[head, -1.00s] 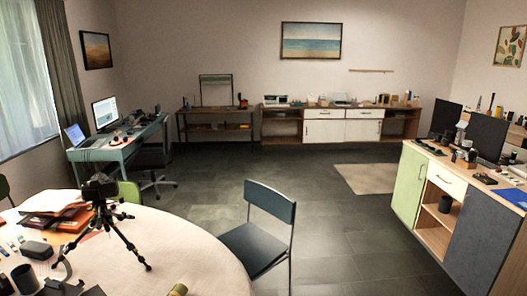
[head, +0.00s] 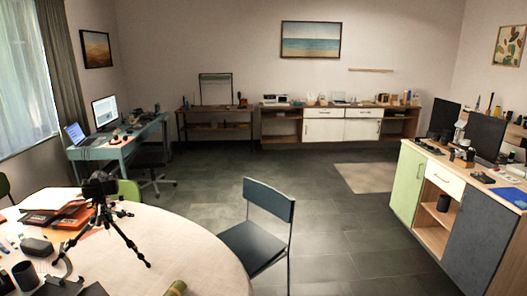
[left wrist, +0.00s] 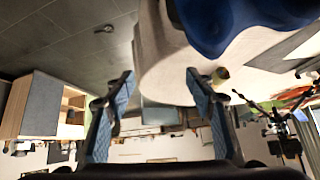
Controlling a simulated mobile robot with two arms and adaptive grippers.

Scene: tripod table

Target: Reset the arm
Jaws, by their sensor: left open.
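My left gripper (left wrist: 160,82) shows in the left wrist view, its two blue-padded fingers spread apart with nothing between them. That view is upside down, with the round table (left wrist: 165,75) beyond the fingers. No arm or gripper of mine shows in the head view. My right gripper is in neither view. A black tripod with a camera (head: 105,215) stands upright on the round table (head: 190,245) in the head view. The tripod also shows at the right of the left wrist view (left wrist: 272,118), apart from the fingers.
Books (head: 68,216), a dark cup (head: 26,276) and a greenish cylinder (head: 175,288) are on the table. A blue-grey chair (head: 265,215) stands at its right edge. A cabinet (head: 465,215) with monitors stands at the right. The floor (head: 330,235) between chair and cabinet is open.

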